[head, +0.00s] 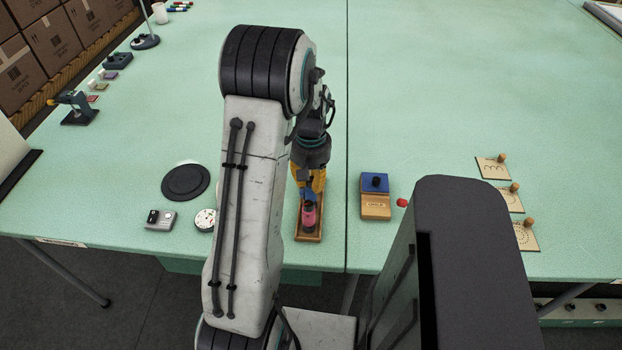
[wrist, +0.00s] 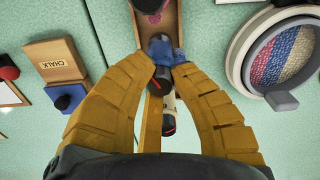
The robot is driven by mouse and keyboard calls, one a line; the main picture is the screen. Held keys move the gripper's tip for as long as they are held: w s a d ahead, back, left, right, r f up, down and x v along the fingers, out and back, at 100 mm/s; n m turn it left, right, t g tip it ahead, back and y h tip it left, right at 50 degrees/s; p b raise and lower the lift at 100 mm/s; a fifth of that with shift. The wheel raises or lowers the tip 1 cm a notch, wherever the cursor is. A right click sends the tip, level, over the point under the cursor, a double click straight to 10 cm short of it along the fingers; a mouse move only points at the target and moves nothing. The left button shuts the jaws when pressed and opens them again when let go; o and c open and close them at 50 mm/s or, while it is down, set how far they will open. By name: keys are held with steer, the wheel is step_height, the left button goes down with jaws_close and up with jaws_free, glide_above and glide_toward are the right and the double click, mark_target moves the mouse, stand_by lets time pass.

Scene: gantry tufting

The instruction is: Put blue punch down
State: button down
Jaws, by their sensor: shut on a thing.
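My gripper (head: 311,184) has orange fingers, and in the wrist view its fingertips (wrist: 160,70) are shut on the blue punch (wrist: 166,48). The punch has a blue body and a dark end with a red mark. It is over a narrow wooden tray (wrist: 174,18); whether it touches the tray cannot be told. In the head view the blue punch (head: 308,195) shows only as a small patch under the fingers. Another dark and pale piece (wrist: 169,122) shows between the fingers.
A wooden chalk box (head: 376,208) with a blue block (head: 375,183) stands right of the tray, with a red knob (head: 402,203) beyond. A dial (head: 205,220) and a black disc (head: 185,182) lie left. A striped round hoop (wrist: 284,60) is close by.

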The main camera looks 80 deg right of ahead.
steer(key=shift+f, duration=0.15)
steer(key=c, duration=1.2)
jaws_free()
step_height(320, 180, up, 12)
steer(key=b, duration=0.4)
steer(key=w+a+r+n+t+h, duration=0.15)
steer(key=w+a+n, duration=0.25)
steer(key=w+a, duration=0.55)
steer(key=w+a+r+n+g, duration=0.1)
steer(key=w+a+r+n, duration=0.15)
steer(key=w+a, duration=0.7)
steer(key=a+f+n+t, duration=0.1)
steer(key=a+n, duration=0.2)
steer(key=a, duration=0.4)
steer(key=w+a+f+n+t+y, duration=0.1)
steer(key=a+n, duration=0.2)
steer(key=a, duration=0.4)
steer(key=w+a+f+n+t, duration=0.1)
steer(key=a+f+n, duration=0.1)
steer(key=a, duration=0.5)
steer(key=shift+n+y, duration=0.25)
steer(key=shift+n, duration=0.2)
